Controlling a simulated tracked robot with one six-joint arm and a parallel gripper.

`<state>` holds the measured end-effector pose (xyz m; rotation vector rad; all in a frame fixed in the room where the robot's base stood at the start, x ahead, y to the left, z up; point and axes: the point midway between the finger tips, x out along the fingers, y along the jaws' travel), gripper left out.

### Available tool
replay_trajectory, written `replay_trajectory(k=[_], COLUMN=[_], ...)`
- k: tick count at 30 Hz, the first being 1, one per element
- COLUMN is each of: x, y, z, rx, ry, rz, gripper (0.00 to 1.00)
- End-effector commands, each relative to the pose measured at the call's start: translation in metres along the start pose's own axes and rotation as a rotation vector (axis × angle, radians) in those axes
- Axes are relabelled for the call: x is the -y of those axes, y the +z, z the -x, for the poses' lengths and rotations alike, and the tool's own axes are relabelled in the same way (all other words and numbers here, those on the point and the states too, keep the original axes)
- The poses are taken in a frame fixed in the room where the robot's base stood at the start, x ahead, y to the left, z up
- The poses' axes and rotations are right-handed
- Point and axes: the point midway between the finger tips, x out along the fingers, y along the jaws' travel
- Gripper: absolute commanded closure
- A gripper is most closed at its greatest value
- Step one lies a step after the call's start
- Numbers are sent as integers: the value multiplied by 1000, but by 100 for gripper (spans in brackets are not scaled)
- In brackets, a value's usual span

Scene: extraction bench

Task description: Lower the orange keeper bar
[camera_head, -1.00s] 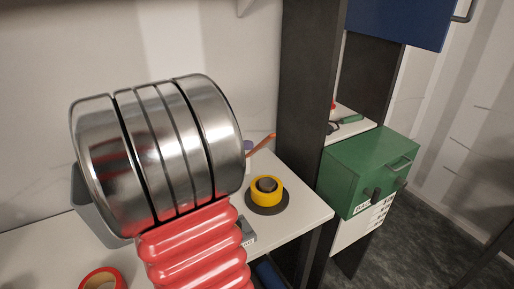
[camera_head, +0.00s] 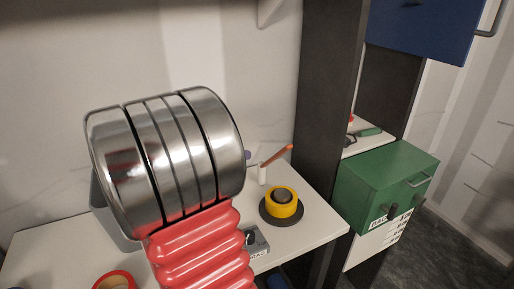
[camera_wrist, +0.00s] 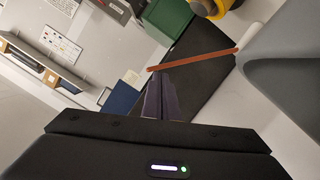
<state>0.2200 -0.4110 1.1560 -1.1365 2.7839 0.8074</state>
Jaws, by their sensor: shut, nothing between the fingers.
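The orange keeper bar (camera_head: 276,155) slants up to the right from a short white post (camera_head: 262,174) at the back of the white bench in the head view. In the wrist view the bar (camera_wrist: 195,60) runs across just beyond my fingertips, with its white post (camera_wrist: 247,40) at its right end. My gripper (camera_wrist: 162,82) is shut and empty, its dark fingers pointing towards the bar. I cannot tell whether the fingertips touch it. In the head view my arm hides most of the gripper.
A yellow ring on a black disc (camera_head: 281,203) stands right of my arm, with a small labelled grey box (camera_head: 256,241) nearer. A grey bin (camera_head: 102,211) is partly behind my arm. A red ring (camera_head: 115,281) lies in front.

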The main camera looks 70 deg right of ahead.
Motion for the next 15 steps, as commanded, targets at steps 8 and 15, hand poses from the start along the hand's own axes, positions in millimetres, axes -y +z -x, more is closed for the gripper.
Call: replay_trajectory(k=[8, 15], x=[19, 14], y=[-49, -74], z=[2, 7], rx=[0, 4], ry=[58, 92], rz=[136, 320], gripper=[100, 100])
